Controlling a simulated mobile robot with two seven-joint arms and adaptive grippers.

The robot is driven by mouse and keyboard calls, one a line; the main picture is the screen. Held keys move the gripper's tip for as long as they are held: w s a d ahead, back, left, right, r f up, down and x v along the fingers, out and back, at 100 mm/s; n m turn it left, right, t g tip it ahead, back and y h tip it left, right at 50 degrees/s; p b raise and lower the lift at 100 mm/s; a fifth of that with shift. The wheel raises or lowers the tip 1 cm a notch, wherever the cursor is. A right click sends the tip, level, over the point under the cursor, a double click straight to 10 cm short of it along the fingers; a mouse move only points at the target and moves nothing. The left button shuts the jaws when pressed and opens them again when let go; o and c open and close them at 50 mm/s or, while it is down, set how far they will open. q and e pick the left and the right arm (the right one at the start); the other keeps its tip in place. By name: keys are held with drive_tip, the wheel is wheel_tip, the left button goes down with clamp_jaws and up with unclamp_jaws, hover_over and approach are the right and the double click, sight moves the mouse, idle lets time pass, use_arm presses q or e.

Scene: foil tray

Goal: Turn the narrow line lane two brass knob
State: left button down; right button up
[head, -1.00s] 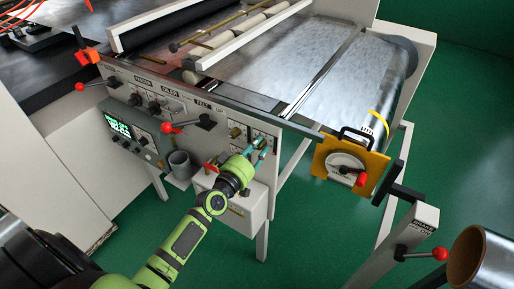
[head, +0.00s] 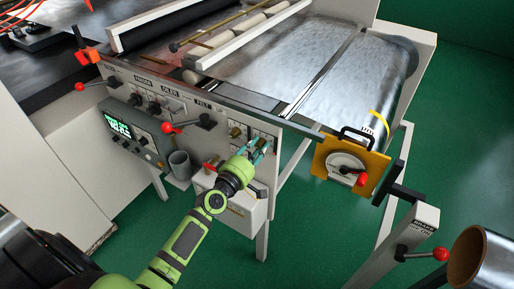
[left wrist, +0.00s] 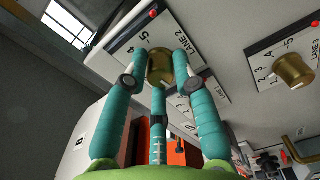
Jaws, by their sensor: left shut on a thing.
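The lane two brass knob (left wrist: 160,66) stands on a white scale plate marked LANE 2 (left wrist: 140,37) in the left wrist view. My left gripper (left wrist: 161,70) has teal fingers on either side of this knob and is shut on it; a third finger is below. In the head view my left gripper (head: 259,150) reaches the right end of the machine's front panel, and its fingers largely hide the knob. My right gripper is not in view.
The lane three knob (left wrist: 291,70) sits close by on its own plate. In the head view a red-knobbed lever (head: 185,127) and a grey cup (head: 180,163) are left of the gripper. A yellow plate with a dial (head: 349,167) is at right.

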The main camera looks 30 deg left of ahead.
use_arm(q)
drive_tip(key=shift+d+f, duration=0.2)
idle(0.3)
drive_tip(key=c, duration=1)
unclamp_jaws()
drive_tip(key=shift+r, duration=0.1)
drive_tip(key=shift+a, duration=0.1)
drive_tip(key=s, duration=1.2)
drive_tip(key=shift+a, duration=0.4)
